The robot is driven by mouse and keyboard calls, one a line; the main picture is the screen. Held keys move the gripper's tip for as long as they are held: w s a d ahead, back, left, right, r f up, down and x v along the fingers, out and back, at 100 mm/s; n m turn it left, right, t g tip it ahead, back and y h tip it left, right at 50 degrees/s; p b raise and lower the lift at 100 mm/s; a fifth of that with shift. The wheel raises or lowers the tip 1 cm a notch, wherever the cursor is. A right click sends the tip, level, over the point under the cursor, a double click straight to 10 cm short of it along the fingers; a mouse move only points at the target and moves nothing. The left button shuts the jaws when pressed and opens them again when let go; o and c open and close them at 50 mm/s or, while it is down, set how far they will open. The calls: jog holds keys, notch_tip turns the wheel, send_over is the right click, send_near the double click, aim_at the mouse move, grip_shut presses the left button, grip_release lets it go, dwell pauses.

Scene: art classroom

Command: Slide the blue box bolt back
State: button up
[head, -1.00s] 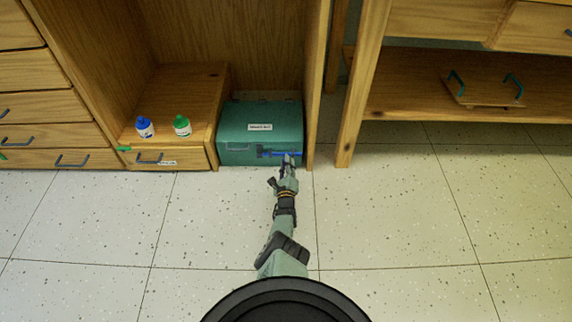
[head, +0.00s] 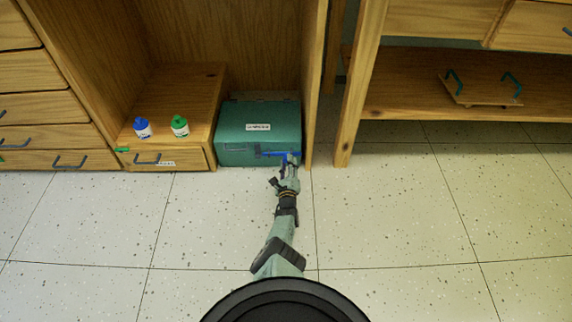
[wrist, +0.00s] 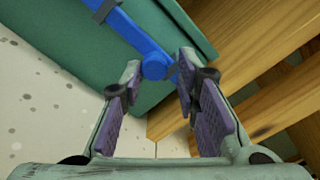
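The teal box (head: 230,122) sits on the floor in the open bay of the wooden unit, its lid down and a white label on it. The blue bolt (head: 272,154) lies along its front near the right end; it also shows in the wrist view (wrist: 128,30), running through a grey bracket to a round blue knob (wrist: 155,67). My gripper (head: 291,160) is at the bolt's right end. In the wrist view my gripper (wrist: 159,66) is open, with the knob between or just beyond its fingertips. The right fingertip is close to the knob; contact is unclear.
A wooden upright (head: 317,100) stands close to the box's right side. A low drawer block (head: 190,95) at its left carries a blue bottle (head: 142,128) and a green bottle (head: 180,126). The speckled floor (head: 400,220) in front is clear.

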jog(key=shift+o, duration=1)
jog(key=shift+a, duration=0.25)
